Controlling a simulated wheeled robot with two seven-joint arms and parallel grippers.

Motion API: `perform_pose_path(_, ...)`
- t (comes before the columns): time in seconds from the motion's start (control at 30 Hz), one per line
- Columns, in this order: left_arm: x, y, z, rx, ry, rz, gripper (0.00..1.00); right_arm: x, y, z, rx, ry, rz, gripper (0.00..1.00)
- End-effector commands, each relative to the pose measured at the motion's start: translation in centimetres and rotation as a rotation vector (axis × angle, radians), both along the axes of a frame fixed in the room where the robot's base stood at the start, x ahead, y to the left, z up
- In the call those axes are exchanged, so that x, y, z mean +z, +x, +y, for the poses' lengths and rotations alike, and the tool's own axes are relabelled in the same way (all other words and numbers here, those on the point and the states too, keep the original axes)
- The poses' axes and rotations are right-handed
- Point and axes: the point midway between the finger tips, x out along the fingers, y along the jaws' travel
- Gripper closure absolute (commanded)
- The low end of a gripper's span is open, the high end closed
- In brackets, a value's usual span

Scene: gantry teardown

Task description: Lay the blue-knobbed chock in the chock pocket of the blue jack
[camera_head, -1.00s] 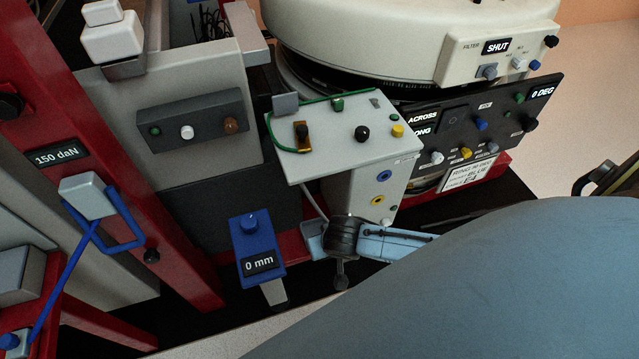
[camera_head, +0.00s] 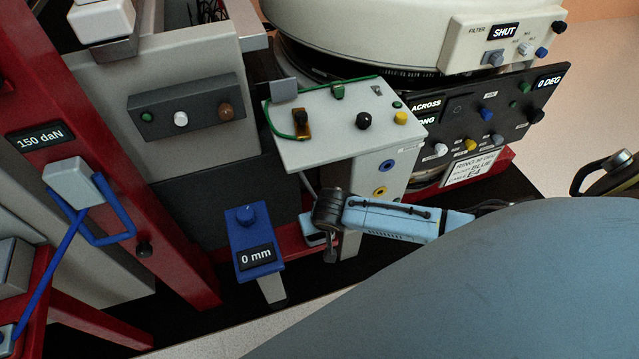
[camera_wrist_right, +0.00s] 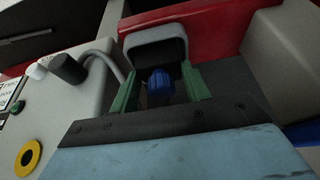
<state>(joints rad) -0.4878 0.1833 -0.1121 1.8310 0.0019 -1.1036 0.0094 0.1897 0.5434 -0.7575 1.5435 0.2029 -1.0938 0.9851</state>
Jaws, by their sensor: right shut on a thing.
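The blue jack (camera_head: 253,241) stands left of centre in the head view, with a blue knob on top and a display reading 0 mm. Its chock pocket cannot be made out. My right gripper (camera_wrist_right: 160,90) is shut, its green fingers on either side of a blue knob (camera_wrist_right: 160,82). The body of the chock under this knob is hidden. Beyond the knob is a grey-rimmed dark opening (camera_wrist_right: 155,42) by a red beam. In the head view my right wrist is just right of the jack, and the held chock cannot be made out.
A grey control box (camera_head: 345,125) with knobs and a green cable stands above and behind my right wrist. A red frame (camera_head: 150,205) with a 150 daN display rises left of the jack. A black control panel (camera_head: 485,115) and a round cream housing (camera_head: 370,35) are behind.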

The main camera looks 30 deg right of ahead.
Motion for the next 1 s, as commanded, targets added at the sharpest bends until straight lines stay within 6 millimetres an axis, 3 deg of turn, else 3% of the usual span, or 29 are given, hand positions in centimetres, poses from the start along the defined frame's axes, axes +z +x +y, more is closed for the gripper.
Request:
perform_pose_path(0.33, 0.1, 0.0, -0.1, 0.0, -0.001, -0.001, 0.64, -0.3, 0.0, 0.0, 0.0, 0.0, -0.002, 0.9)
perform_pose_path(0.37, 0.2, 0.1, -0.1, 0.0, -0.001, -0.002, 0.64, -0.3, 0.0, 0.0, 0.0, 0.0, 0.0, 0.51)
perform_pose_path(0.5, 0.2, 0.1, -0.1, -0.001, -0.001, -0.003, 0.64, -0.3, 0.0, 0.0, 0.0, 0.0, 0.0, 0.32)
perform_pose_path(0.9, 0.3, 0.1, -0.1, -0.002, -0.002, -0.006, 0.64, 0.3, -0.1, 0.0, 0.001, 0.0, 0.0, 0.31)
perform_pose_path(1.0, -1.0, -0.5, 0.7, 0.002, 0.009, 0.01, 0.64, 1.0, -0.4, 0.1, 0.001, 0.0, 0.001, 0.31)
